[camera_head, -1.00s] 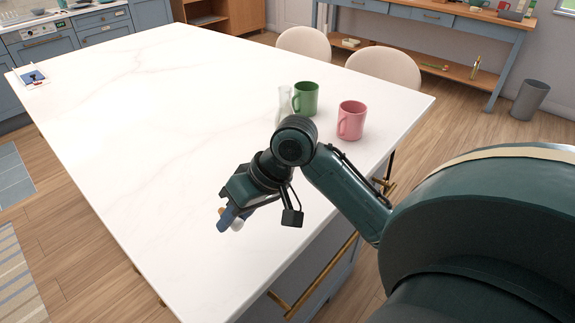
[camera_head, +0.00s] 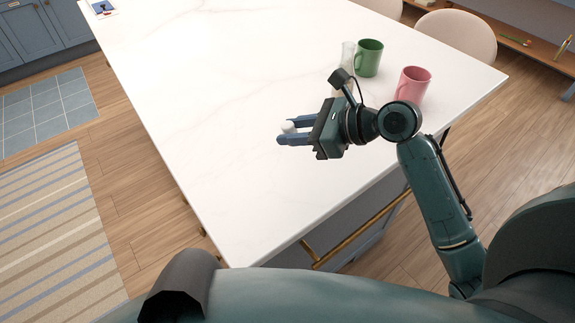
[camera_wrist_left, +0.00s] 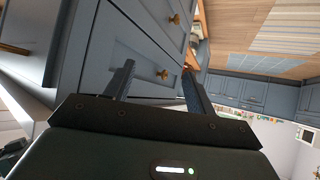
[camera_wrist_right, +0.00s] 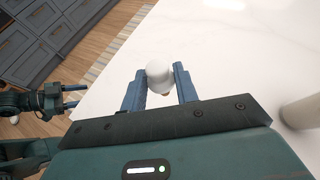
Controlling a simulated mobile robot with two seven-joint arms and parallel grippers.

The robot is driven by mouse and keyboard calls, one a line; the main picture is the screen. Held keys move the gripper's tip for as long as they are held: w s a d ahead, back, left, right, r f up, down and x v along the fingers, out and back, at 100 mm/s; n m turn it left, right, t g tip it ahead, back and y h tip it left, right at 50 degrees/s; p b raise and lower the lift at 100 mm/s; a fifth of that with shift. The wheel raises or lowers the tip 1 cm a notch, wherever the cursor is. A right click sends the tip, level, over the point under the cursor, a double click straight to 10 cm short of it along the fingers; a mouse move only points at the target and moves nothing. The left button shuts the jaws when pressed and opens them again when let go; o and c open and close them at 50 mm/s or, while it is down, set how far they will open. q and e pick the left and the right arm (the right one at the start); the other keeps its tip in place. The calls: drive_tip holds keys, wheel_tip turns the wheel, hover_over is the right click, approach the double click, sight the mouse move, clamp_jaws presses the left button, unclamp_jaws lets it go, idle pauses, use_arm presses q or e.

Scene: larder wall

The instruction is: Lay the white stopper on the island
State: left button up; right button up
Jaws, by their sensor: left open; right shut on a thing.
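The white stopper (camera_head: 289,127) is between the blue fingers of my right gripper (camera_head: 287,132), which is shut on it. In the right wrist view the stopper (camera_wrist_right: 159,74) shows a rounded white top with a small tan part below, between the fingertips (camera_wrist_right: 156,88). The gripper is over the white marble top of the island (camera_head: 230,90); I cannot tell how high above it. My left gripper (camera_wrist_left: 158,80) is open and empty in the left wrist view, in front of blue-grey drawers.
A green mug (camera_head: 369,58), a pink mug (camera_head: 413,85) and a clear glass vessel (camera_head: 347,54) stand on the island near its right edge, behind my right wrist. A picture card (camera_head: 102,8) lies at the far left corner. The middle of the top is bare.

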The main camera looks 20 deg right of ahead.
drive_tip(key=shift+w+r+m+t, duration=0.15)
drive_tip(key=shift+w+m+t, duration=0.05)
drive_tip(key=shift+m+t, duration=0.3)
drive_tip(key=shift+w+r+m+t, duration=0.1)
drive_tip(key=shift+w+m+t, duration=0.1)
drive_tip(key=shift+m+t, duration=0.3)
drive_tip(key=shift+w+f, duration=0.1)
drive_tip(key=shift+f, duration=0.15)
wheel_tip(320, 180, down, 10)
drive_tip(key=shift+r+b, duration=0.25)
drive_tip(key=shift+b, duration=0.75)
drive_tip(key=o, duration=1)
drive_tip(key=shift+r, duration=0.1)
